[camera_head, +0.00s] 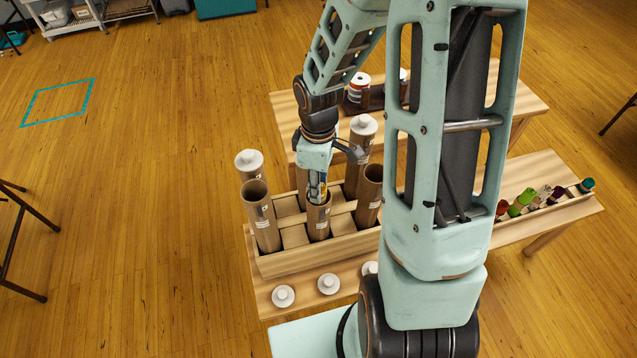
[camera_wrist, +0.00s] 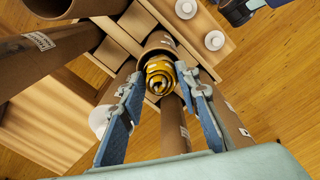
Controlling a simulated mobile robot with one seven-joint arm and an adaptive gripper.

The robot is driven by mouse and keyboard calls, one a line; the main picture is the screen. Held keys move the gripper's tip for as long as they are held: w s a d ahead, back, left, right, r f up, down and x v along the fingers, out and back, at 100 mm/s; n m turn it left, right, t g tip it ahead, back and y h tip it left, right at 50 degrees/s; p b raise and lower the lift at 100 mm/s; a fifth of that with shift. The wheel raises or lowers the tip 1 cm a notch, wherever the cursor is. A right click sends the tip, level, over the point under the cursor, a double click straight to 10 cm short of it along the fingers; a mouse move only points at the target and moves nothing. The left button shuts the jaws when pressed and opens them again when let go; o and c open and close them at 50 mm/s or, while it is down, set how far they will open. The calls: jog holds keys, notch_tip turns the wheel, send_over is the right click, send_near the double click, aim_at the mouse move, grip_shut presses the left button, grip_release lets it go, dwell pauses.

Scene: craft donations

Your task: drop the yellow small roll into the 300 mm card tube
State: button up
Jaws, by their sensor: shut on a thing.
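My gripper (camera_head: 318,188) is shut on the yellow small roll (camera_wrist: 160,76), a coiled yellow bundle held between both fingers in the wrist view. The roll is mostly hidden by my gripper in the head view. It is at the open mouth of the front middle card tube (camera_head: 318,222), whose rim also shows around and behind it in the wrist view (camera_wrist: 160,38). I cannot tell how far, if at all, the roll is inside the rim. The tube stands upright in a wooden rack (camera_head: 290,262); its label is too small to read, so its length is not legible.
Open tubes stand at front left (camera_head: 262,220) and front right (camera_head: 369,195); white-capped tubes (camera_head: 249,160) stand behind. White lids (camera_head: 328,283) lie on the table before the rack. A tray (camera_head: 560,199) of coloured rolls is at right. A back table (camera_head: 285,105) holds jars.

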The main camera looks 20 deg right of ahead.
jog(key=o, duration=1)
jog(key=shift+r, duration=0.1)
notch_tip(320, 180, up, 12)
jog(key=shift+s, duration=0.1)
dwell(0.4)
